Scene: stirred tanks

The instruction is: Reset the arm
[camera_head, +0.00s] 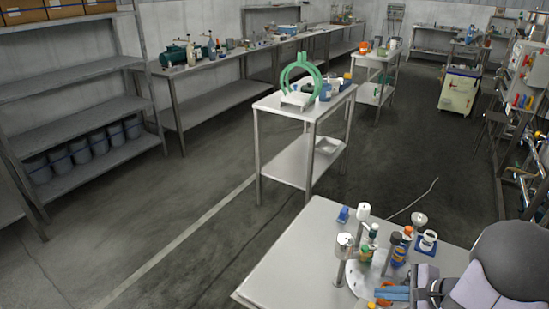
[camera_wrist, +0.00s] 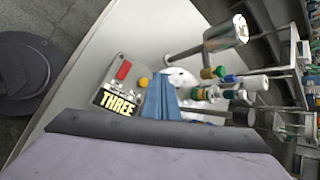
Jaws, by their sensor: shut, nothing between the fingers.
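My gripper (camera_head: 383,293) is at the lower right of the head view, over the near table (camera_head: 290,262). Its blue fingers point left and are shut with nothing between them. In the wrist view the fingers (camera_wrist: 160,80) rise from behind my grey wrist body, side by side. Beside them is a grey panel with a black label reading THREE (camera_wrist: 118,101), a red patch (camera_wrist: 124,70) and a yellow knob (camera_wrist: 143,82). I cannot tell how far the fingers are above the table.
Several bottles (camera_head: 398,246) and a metal cylinder on a stand (camera_head: 344,241) crowd the table close to my gripper. The table's left part is clear. A cart with a green ring frame (camera_head: 300,70) stands beyond, and shelving (camera_head: 70,95) at the left.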

